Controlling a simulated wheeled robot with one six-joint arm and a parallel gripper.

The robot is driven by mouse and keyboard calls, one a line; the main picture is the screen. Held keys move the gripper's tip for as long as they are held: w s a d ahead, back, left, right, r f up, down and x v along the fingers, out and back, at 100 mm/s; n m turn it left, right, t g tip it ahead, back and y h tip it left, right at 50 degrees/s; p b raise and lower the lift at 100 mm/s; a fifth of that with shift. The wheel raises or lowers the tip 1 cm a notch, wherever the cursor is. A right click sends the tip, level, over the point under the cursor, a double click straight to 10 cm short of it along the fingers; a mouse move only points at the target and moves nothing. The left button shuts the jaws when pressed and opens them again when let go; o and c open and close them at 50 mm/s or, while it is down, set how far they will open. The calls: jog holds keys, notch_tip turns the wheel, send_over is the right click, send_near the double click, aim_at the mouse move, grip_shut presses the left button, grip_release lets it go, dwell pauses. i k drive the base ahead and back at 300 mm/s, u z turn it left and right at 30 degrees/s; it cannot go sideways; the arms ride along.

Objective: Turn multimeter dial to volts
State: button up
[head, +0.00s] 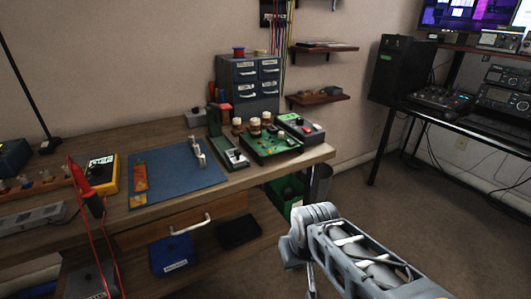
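The likely multimeter is a yellow-edged device (111,187) on the left part of the wooden workbench, left of the blue mat. Its face is dark with a pale panel near the top. It is too small and partly covered to read the dial or its setting. A red probe (92,205) with red leads stands out in front of it. My grey arm reaches in from the lower right, well right of the multimeter and beyond the bench's right end. My gripper's fingers cannot be made out in this view.
The workbench (150,210) holds a blue mat (190,186) with an orange tool, a green circuit board (268,153) and a drawer cabinet (249,75). A drawer handle (190,225) juts from its front. A dark desk with radio gear stands right. Open floor lies between.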

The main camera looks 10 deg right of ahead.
aim_at(97, 169)
jog(key=u, duration=1.65)
jog(key=i, duration=1)
jog(key=u, duration=0.3)
